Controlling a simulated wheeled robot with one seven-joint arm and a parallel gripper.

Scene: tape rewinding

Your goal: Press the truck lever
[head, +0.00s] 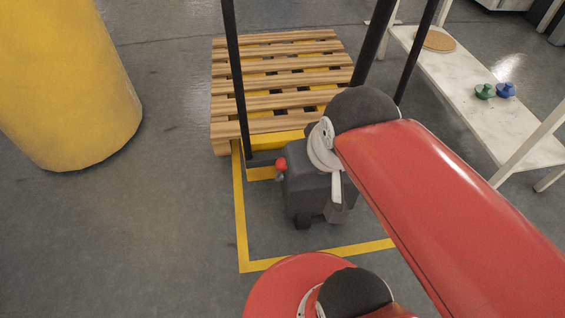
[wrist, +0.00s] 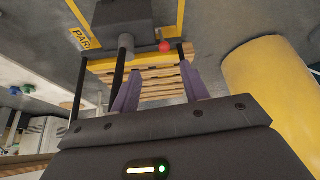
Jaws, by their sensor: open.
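The truck is a dark grey machine (head: 308,190) with black upright posts and yellow parts, standing in front of a wooden pallet. Its lever ends in a red knob (head: 281,163) on the left side of the grey body. In the wrist view the red knob (wrist: 165,46) shows just beyond the fingertips, between their lines, apart from them. My gripper (wrist: 160,68) has two purple fingers spread apart, open, with nothing between them. My gripper is not seen in the head view, where my red arm covers the truck's right side.
The slatted pallet (head: 275,62) lies behind the truck. A large yellow pillar (head: 65,85) stands at left. A white bench (head: 470,85) at right holds a brown disc (head: 436,41), a green item (head: 484,91) and a blue item (head: 505,90). Yellow-lined floor at front left is clear.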

